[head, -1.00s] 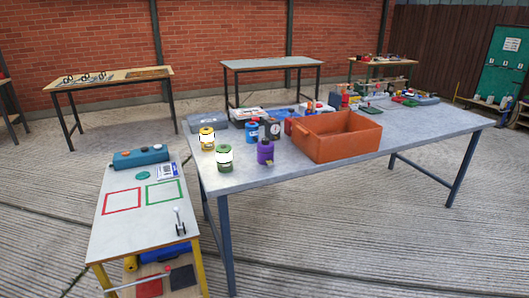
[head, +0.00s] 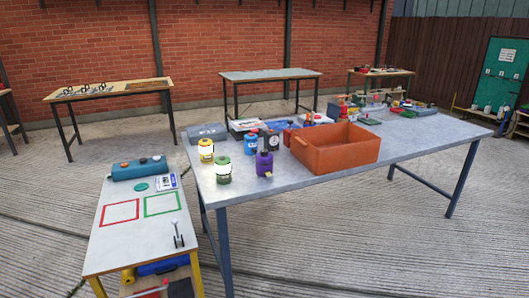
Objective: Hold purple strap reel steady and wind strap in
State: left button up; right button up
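The purple strap reel (head: 264,164) stands upright near the front edge of the large grey table (head: 420,155). A small yellowish tab shows at its lower front, which may be the strap's end. A blue one (head: 250,142) stands behind. Neither of my grippers shows in the head view.
An orange open box (head: 350,163) sits right of the purple reel. Left of the table is a lower bench (head: 110,238) with red and green outlined squares, a blue case (head: 140,173) and a small lever (head: 178,236). The grey table's right part is largely clear in front.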

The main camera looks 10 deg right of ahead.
aim_at(263, 152)
jog(key=i+l+u, duration=0.1)
jog(key=l, duration=0.25)
jog(key=i+l+u, duration=0.25)
jog(key=i+l, duration=0.15)
jog(key=l, duration=0.35)
jog(key=i+l+u, duration=0.1)
jog(key=l, duration=0.3)
jog(key=i+l+u, duration=0.1)
jog(key=l, duration=0.3)
jog(key=i+l+u, duration=0.15)
jog(key=l, duration=0.3)
jog(key=i+l+u, duration=0.1)
jog(key=l, duration=0.3)
